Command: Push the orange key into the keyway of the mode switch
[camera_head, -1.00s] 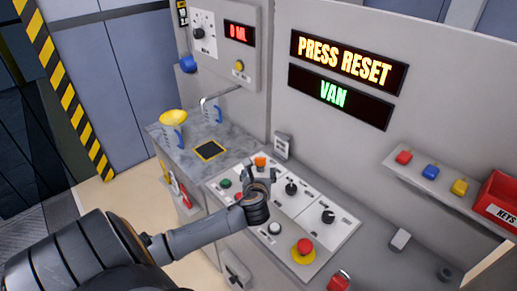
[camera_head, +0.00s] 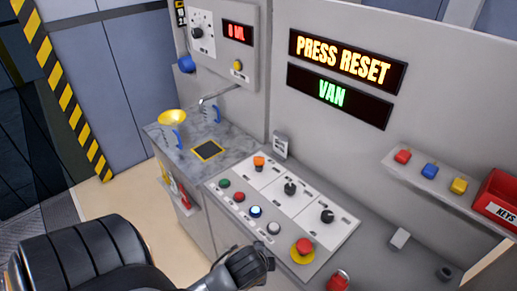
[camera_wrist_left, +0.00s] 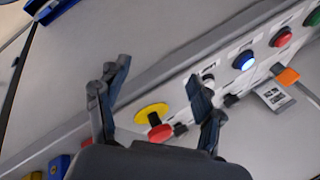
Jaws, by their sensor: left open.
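The orange key (camera_head: 259,160) stands at the top left of the sloped control panel, beside a small grey sign holder. The mode switch under it is mostly hidden, and I cannot tell how deep the key sits. In the left wrist view the orange key (camera_wrist_left: 287,76) is at the right, outside the fingers. My left gripper (camera_head: 262,262) is in front of the panel's lower edge, away from the key. In the left wrist view the gripper (camera_wrist_left: 162,88) is open, with nothing between its fingers. My right gripper is not in view.
The panel also carries a lit blue button (camera_head: 256,211), black knobs (camera_head: 290,188) and a red emergency stop (camera_head: 304,246) on yellow. The screen reads PRESS RESET and VAN.

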